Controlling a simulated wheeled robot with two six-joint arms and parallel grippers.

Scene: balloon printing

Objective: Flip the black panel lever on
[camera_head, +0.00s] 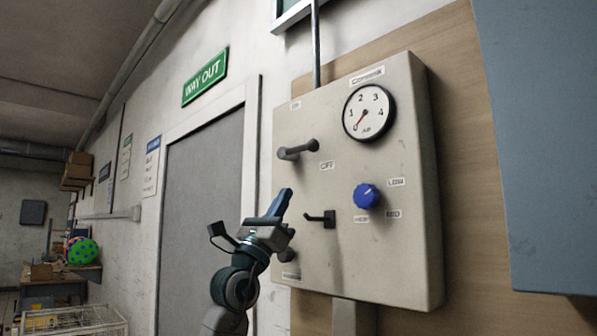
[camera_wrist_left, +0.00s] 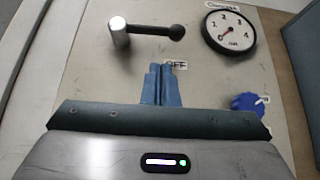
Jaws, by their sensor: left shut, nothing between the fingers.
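The dark panel lever (camera_head: 297,150) sticks out from the upper left of the grey control panel (camera_head: 390,255). It lies roughly sideways, with its knob end toward the right, above the OFF label (camera_head: 327,166). In the left wrist view the lever (camera_wrist_left: 150,31) has a pale metal pivot at left and a black knob at right. My left gripper (camera_head: 285,197) is shut and empty, in front of the panel and below the lever. In the wrist view its closed fingertips (camera_wrist_left: 161,70) point up, apart from the lever in the picture, and partly cover the OFF label.
A round gauge (camera_head: 369,112) sits at the panel's upper right, with its red needle near the low end. A blue knob (camera_head: 367,196) and a small black hook-like handle (camera_head: 320,218) are lower down. A grey door (camera_head: 200,220) stands left. A blue-grey surface (camera_head: 540,140) bounds the right.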

